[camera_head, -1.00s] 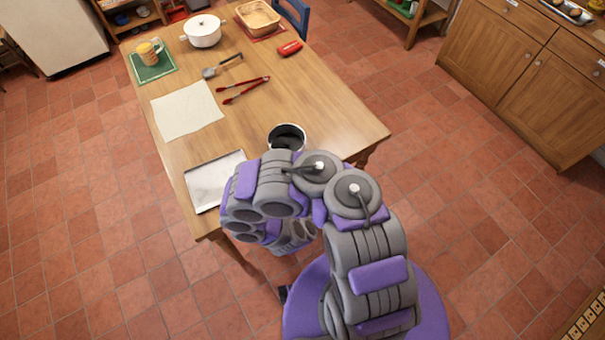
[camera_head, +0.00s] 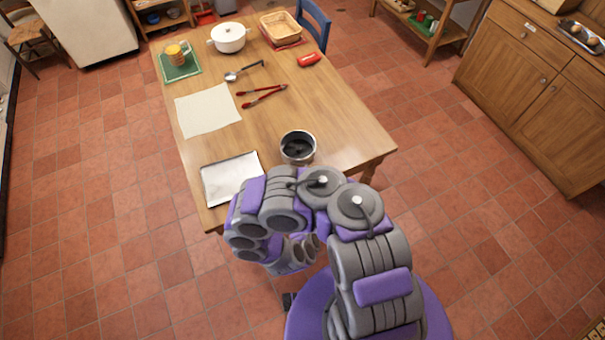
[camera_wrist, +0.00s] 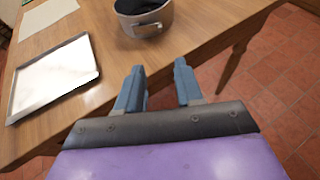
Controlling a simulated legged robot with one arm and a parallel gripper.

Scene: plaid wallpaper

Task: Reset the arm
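My arm is folded in front of my body in the head view, grey and purple, by the near end of the wooden table (camera_head: 325,125). My gripper (camera_wrist: 160,82) shows in the wrist view with its two blue-grey fingers apart and nothing between them. It is at the table's near edge, short of the dark-lined metal pot (camera_wrist: 143,18). The gripper's fingers are mostly hidden behind the arm in the head view.
On the table are a metal tray (camera_head: 230,178), a cloth (camera_head: 207,110), red tongs (camera_head: 263,96), a ladle (camera_head: 245,71), a white pot (camera_head: 229,37), a mug (camera_head: 176,53) and a basket (camera_head: 281,25). Wooden cabinets (camera_head: 520,85) stand at right. The tiled floor between is clear.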

